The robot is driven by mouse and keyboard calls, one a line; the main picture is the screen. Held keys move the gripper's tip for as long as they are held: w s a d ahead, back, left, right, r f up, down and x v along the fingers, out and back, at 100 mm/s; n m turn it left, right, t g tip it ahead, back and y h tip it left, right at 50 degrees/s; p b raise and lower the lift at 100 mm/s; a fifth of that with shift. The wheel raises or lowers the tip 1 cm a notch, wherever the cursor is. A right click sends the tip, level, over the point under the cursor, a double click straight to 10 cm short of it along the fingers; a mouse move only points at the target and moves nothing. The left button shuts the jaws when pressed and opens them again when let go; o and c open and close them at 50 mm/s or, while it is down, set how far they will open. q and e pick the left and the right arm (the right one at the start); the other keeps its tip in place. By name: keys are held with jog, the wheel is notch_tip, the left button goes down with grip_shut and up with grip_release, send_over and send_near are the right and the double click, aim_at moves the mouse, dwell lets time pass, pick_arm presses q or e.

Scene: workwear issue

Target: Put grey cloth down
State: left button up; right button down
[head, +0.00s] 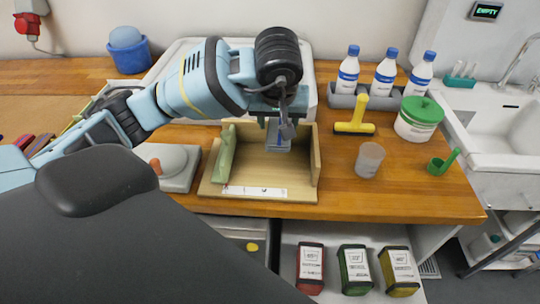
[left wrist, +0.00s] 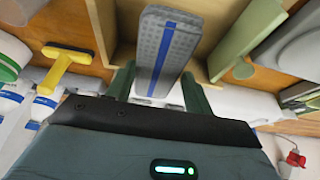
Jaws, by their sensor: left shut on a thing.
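The grey cloth (left wrist: 150,50) is a folded grey strip with a blue stripe, seen between my fingers in the left wrist view. In the head view it hangs below my left gripper (head: 279,127), partly hidden by it. The gripper is shut on the cloth. It is over the back part of a wooden tray (head: 243,181) with raised walls and a marked white label strip on its front. Whether the cloth touches the tray floor, I cannot tell. My right gripper is not in view.
A green bar (head: 225,152) stands along the tray's left side. To the right are a yellow squeegee (head: 356,120), a grey cup (head: 369,160), a green-lidded tub (head: 418,119) and a green scoop (head: 443,162). White bottles (head: 384,75) stand behind. The counter's front right is clear.

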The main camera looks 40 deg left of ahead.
pick_arm(q)
jog(key=shift+s+f, duration=0.1)
jog(key=shift+s, duration=0.05)
send_over(277, 160)
jog(key=s, duration=0.1)
jog(key=f, duration=0.5)
jog(key=shift+s+d, duration=0.2)
jog(key=shift+d, duration=0.2)
jog(key=shift+f, duration=2.35)
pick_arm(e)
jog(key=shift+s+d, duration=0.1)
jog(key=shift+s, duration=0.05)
pick_arm(q)
jog(key=shift+f, duration=0.15)
jog(key=o, duration=1)
jog(key=shift+c, duration=0.2)
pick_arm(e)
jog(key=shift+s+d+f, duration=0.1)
